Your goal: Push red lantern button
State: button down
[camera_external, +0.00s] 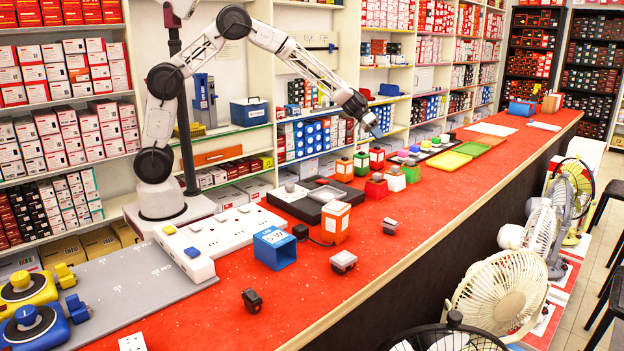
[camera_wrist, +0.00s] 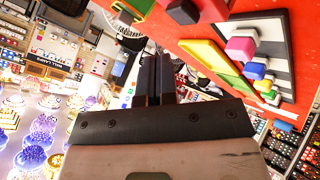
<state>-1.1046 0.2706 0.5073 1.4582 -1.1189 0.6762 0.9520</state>
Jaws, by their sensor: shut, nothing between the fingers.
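Several small box-shaped lanterns with knobs on top stand in two rows in the middle of the red counter in the external view. A red lantern (camera_external: 376,189) with a grey top is at the left of the front row, beside a white one (camera_external: 396,182) and a green one (camera_external: 412,174). Another red lantern (camera_external: 377,159) is at the right end of the back row. My gripper (camera_external: 376,131) is shut and empty above the back row, apart from the lanterns. Its shut fingers also show in the wrist view (camera_wrist: 154,65). Which lantern is directly below cannot be told.
A black tray with coloured knobs (camera_external: 433,145) and green and yellow trays (camera_external: 449,160) lie right of the lanterns. A dark box (camera_external: 300,203), an orange box (camera_external: 336,222) and a blue box (camera_external: 275,248) stand to the left.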

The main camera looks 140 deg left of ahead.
aim_at(377, 147)
jog(key=shift+r, duration=2.15)
jog(key=shift+d, duration=0.1)
